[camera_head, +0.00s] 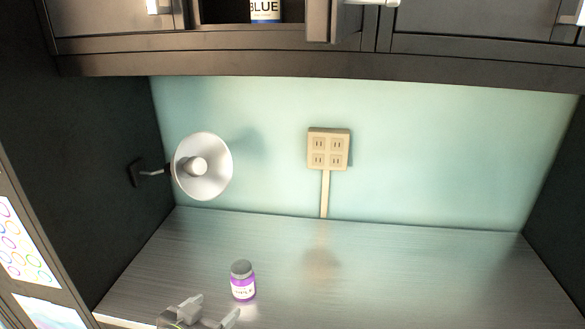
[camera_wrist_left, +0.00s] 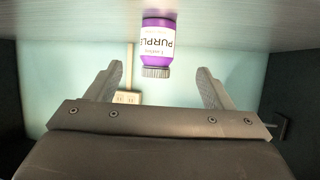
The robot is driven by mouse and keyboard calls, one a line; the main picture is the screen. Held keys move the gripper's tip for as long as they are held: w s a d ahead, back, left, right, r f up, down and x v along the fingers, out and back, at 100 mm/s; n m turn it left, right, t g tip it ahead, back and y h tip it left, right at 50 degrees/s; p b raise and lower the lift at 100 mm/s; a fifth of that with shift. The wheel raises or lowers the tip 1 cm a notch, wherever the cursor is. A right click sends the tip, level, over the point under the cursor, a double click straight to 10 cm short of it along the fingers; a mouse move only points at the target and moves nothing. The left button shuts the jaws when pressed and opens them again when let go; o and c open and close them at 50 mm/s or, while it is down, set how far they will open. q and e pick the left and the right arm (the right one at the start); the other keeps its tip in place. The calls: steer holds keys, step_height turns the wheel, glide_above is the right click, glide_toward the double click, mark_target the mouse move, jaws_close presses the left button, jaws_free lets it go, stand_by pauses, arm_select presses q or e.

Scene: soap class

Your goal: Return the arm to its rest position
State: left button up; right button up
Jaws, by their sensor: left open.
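My left gripper (camera_head: 212,312) is at the lower edge of the head view, low over the front of the counter (camera_head: 400,275). It is open, with nothing between its fingers. A purple bottle (camera_head: 243,281) with a grey cap stands upright on the counter just beyond the fingertips. In the left wrist view the gripper (camera_wrist_left: 160,82) shows both fingers spread apart. The purple bottle (camera_wrist_left: 158,38) appears upside down there, labelled PURPLE, ahead of the fingers and apart from them. My right gripper is not in view.
A wall lamp (camera_head: 202,166) sticks out at the left. An outlet (camera_head: 328,149) is on the back wall. Dark cabinets (camera_head: 220,62) hang above, one compartment holding a bottle labelled BLUE (camera_head: 265,10). An open cabinet door (camera_head: 322,20) juts forward. The counter's right side is clear.

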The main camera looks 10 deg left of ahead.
arm_select(q)
steer(key=s+a+f+n+g+y, duration=0.1)
steer(key=s+a+f+g+y, duration=0.15)
steer(key=s, duration=0.55)
steer(key=s+a+f+n+g+y, duration=0.1)
steer(key=s+a+f+g, duration=0.25)
steer(key=s, duration=0.55)
steer(key=s+a+f+n+g+y, duration=0.1)
steer(key=s+a+f+g+y, duration=0.2)
steer(key=s, duration=0.5)
step_height(320, 180, down, 27)
steer(key=a+g+h, duration=0.1)
steer(key=a+h, duration=0.1)
steer(key=s+d+f+g+b, duration=0.1)
steer(key=s+f, duration=1.4)
steer(key=f, duration=0.1)
steer(key=shift+s+d, duration=0.2)
steer(key=shift+d, duration=0.2)
